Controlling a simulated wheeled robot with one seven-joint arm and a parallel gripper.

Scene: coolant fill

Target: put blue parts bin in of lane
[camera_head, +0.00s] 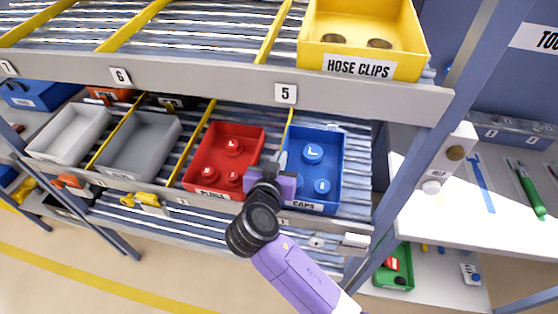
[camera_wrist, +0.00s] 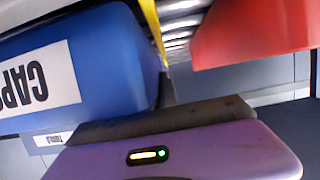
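The blue parts bin (camera_head: 330,152), labelled CAPS, sits in the lower flow-rack row at the right end, with round blue caps inside. It also fills the left of the wrist view (camera_wrist: 100,60), its label upside down. My gripper (camera_head: 281,160) is at the front left corner of the blue bin, by the gap to the red bin. In the wrist view a dark finger (camera_wrist: 166,92) reaches up beside the bin's wall. The other finger is not clearly seen, so whether it grips the wall cannot be told.
A red bin (camera_head: 225,150) stands just left, with grey (camera_head: 140,145) and white (camera_head: 68,135) bins farther left. A yellow HOSE CLIPS bin (camera_head: 365,25) sits on the upper shelf. A rack post (camera_head: 440,130) stands right, before a white table (camera_head: 510,210).

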